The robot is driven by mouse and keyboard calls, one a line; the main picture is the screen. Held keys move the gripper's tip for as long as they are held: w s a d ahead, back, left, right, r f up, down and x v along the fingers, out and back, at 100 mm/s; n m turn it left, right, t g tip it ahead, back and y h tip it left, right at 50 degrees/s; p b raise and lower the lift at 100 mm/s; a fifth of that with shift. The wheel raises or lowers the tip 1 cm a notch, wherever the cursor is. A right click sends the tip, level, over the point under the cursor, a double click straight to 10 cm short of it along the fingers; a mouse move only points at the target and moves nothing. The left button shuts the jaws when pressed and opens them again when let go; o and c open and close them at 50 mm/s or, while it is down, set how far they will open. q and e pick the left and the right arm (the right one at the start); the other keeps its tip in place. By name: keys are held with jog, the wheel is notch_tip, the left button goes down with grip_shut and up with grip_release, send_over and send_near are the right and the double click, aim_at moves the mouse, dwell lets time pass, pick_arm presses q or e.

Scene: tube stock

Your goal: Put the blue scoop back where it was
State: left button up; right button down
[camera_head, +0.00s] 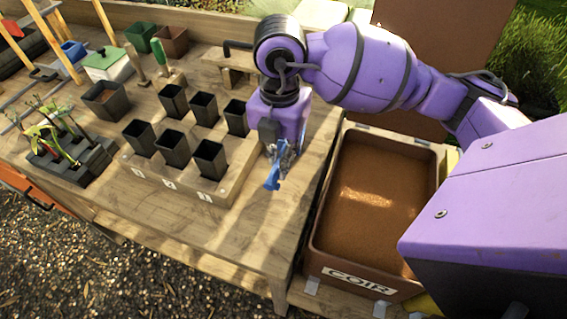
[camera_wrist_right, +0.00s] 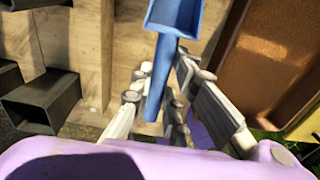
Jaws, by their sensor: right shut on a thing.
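The blue scoop (camera_head: 272,178) is in my right gripper (camera_head: 280,150), above the right edge of the wooden bench, between the pot block and the coir box. In the right wrist view the fingers (camera_wrist_right: 155,108) are closed around the scoop's handle, and the blue scoop (camera_wrist_right: 164,60) points away with its pan at the top edge of the picture. The pan looks empty where it shows. In the head view the gripper hides part of the scoop. My left gripper is not in view.
A coir box (camera_head: 318,235) stands right of the bench (camera_head: 240,240). A wooden block (camera_head: 215,190) with several black pots is just left of my gripper. A wooden stand with a dark hook (camera_head: 236,45) is behind. Seedlings (camera_head: 55,135) stand at left. The bench's front strip is clear.

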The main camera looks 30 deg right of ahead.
jog(key=f, duration=0.2)
jog(key=d+f, duration=0.1)
jog(key=shift+w+f, duration=0.1)
jog(key=shift+f, duration=0.45)
jog(key=shift+f, duration=0.2)
jog(key=c, duration=1.7)
grip_release()
jog(key=shift+r, duration=0.1)
notch_tip(320, 180, up, 12)
jog(key=shift+w+r, duration=0.1)
